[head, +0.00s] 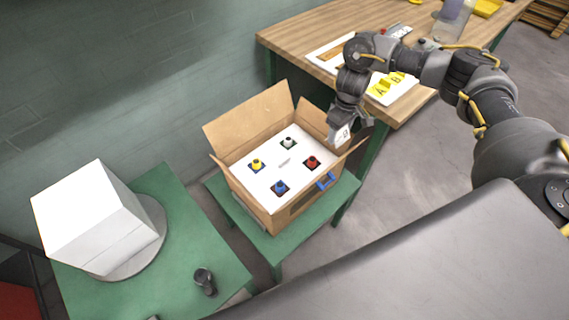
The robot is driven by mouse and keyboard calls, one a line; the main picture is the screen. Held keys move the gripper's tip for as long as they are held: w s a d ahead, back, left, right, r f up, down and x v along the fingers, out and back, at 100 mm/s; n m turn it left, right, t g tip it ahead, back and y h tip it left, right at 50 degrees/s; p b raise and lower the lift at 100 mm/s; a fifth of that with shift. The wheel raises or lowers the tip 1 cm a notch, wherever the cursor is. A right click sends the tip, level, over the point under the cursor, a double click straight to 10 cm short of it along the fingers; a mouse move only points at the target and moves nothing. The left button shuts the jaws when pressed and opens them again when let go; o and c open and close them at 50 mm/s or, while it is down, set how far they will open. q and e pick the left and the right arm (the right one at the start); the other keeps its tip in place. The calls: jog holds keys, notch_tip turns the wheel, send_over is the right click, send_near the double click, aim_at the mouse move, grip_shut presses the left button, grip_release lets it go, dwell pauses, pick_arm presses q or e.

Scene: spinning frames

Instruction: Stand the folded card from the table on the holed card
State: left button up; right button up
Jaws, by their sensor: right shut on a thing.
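My right gripper (345,124) is shut on a small white folded card (342,136) with a dark mark on it. It holds the card in the air at the right side of an open cardboard box (287,209), near its raised flaps. Inside the box lies a white holed card (258,183). Yellow, white, red and blue knobs stand up at dark squares in it, and a small pale mark or slot lies near its middle. The gripper's fingertips are partly hidden by its own wrist. My left gripper is not in view.
The box stands on a green stool (352,187). A wooden table (299,37) behind holds a white frame, a card with yellow letters (393,88) and a bottle (452,22). At left, a white cube (92,215) sits on a turntable, with a dark cup (205,282) nearby.

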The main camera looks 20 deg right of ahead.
jog(key=shift+d, duration=0.1)
jog(key=shift+w+a+f, duration=0.1)
jog(key=shift+a+f, duration=0.1)
jog(key=shift+a, duration=0.05)
jog(key=a+f, duration=0.3)
jog(key=a, duration=0.5)
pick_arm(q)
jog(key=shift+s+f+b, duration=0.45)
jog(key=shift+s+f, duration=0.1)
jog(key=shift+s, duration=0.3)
pick_arm(e)
send_over(298, 177)
jog(key=f, duration=0.5)
jog(key=shift+w+d+f, duration=0.1)
jog(key=shift+d+f, duration=0.3)
jog(key=shift+a+f, duration=0.15)
jog(key=shift+f, duration=0.05)
jog(key=f, duration=0.1)
jog(key=f+b, duration=0.2)
jog(key=shift+a+f, duration=0.25)
jog(key=shift+f, duration=0.1)
jog(key=shift+r, duration=0.1)
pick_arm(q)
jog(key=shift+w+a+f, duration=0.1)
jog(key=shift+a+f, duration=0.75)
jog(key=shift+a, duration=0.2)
